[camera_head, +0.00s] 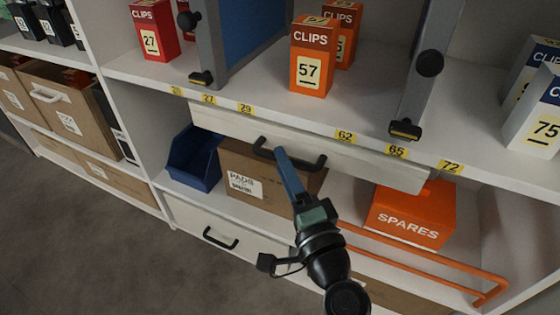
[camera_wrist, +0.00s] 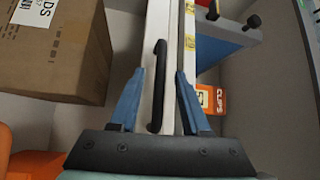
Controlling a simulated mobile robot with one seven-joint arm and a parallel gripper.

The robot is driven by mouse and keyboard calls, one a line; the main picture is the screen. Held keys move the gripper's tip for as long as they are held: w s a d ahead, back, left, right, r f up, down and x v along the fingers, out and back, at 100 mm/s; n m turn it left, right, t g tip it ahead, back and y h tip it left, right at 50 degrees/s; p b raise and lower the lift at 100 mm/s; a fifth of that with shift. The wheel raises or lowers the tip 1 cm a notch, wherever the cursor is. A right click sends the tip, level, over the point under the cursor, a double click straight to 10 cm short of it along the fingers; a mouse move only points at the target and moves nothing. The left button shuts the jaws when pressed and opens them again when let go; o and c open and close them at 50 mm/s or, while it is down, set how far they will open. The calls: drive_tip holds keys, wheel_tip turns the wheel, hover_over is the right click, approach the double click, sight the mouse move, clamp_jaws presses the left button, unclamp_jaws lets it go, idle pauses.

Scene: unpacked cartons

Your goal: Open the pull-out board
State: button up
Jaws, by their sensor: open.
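The pull-out board (camera_head: 215,121) is a long white front just under the labelled shelf edge, with a black bar handle (camera_head: 319,162) at its middle. In the wrist view the board (camera_wrist: 174,50) runs upright in the picture, and its handle (camera_wrist: 160,85) lies between my blue fingers. My gripper (camera_head: 281,153) is at the handle in the head view, its finger covering part of the bar. In the wrist view my gripper (camera_wrist: 159,72) is open, with a gap between each finger and the bar. Whether the fingers reach fully around the bar I cannot tell.
Below the board are a blue bin (camera_head: 194,158), a cardboard box (camera_head: 262,184) and an orange SPARES box (camera_head: 412,214). An orange rail (camera_head: 425,258) runs low at right. A lower drawer with a black handle (camera_head: 220,239) is beneath. CLIPS boxes (camera_head: 313,58) stand above.

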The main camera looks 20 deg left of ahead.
drive_tip(key=shift+x, duration=1.3)
clamp_jaws()
idle(0.5)
